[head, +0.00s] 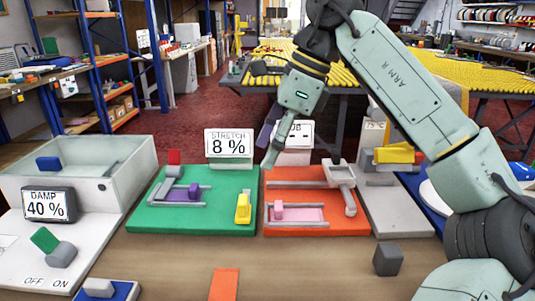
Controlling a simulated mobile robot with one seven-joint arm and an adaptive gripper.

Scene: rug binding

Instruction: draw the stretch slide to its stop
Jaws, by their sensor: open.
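The display reading "STRETCH 8 %" (229,143) stands at the back edge of a green board (225,218). My gripper (267,148) is open and empty, pointing down above the back edges of the green and orange boards. It is right of the purple block and apart from it.
A grey tub (120,165) and a "DAMP 40 %" display (45,205) are at left. A dark grey block (388,259) stands front right. The front centre bench is mostly clear.

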